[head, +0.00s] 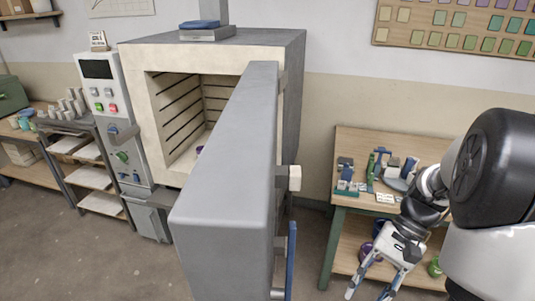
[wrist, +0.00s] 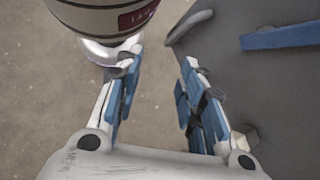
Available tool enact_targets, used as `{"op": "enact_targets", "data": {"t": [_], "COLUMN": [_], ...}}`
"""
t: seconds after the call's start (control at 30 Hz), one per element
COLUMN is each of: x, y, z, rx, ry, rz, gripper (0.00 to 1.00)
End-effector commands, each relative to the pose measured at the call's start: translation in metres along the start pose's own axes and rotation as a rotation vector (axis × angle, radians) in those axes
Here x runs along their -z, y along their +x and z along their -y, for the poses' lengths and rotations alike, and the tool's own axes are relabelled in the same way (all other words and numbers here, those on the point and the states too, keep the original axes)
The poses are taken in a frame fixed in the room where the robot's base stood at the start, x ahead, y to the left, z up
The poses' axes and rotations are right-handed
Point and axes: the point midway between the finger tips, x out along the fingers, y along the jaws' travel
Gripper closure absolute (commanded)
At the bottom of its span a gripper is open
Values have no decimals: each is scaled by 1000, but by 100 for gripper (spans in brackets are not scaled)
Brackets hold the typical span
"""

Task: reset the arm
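My gripper (head: 368,289) hangs low at the right in the head view, in front of the green-legged workbench and to the right of the kiln door. Its fingers point down and to the left. In the wrist view my gripper (wrist: 161,68) has its two blue-padded fingers spread apart, with only bare floor between them. It holds nothing. My arm comes in from the right edge of the head view, bent at the wrist, and covers part of the workbench.
The kiln (head: 213,50) stands open; its thick grey door (head: 225,170) juts toward me. A blue bar (wrist: 280,37) shows beside a grey surface in the wrist view. The workbench (head: 352,147) carries small tools. A purple bucket (head: 364,252) and green bucket (head: 435,267) are below.

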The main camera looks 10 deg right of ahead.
Motion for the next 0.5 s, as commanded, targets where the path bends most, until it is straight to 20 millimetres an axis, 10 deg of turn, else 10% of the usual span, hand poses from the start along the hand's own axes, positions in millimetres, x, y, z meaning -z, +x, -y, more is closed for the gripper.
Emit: {"op": "enact_targets", "data": {"t": [0.5], "x": [-132], "y": [-8], "z": [52], "rx": [-233], "ry": [-632], "rz": [-636], "gripper": [64]}}
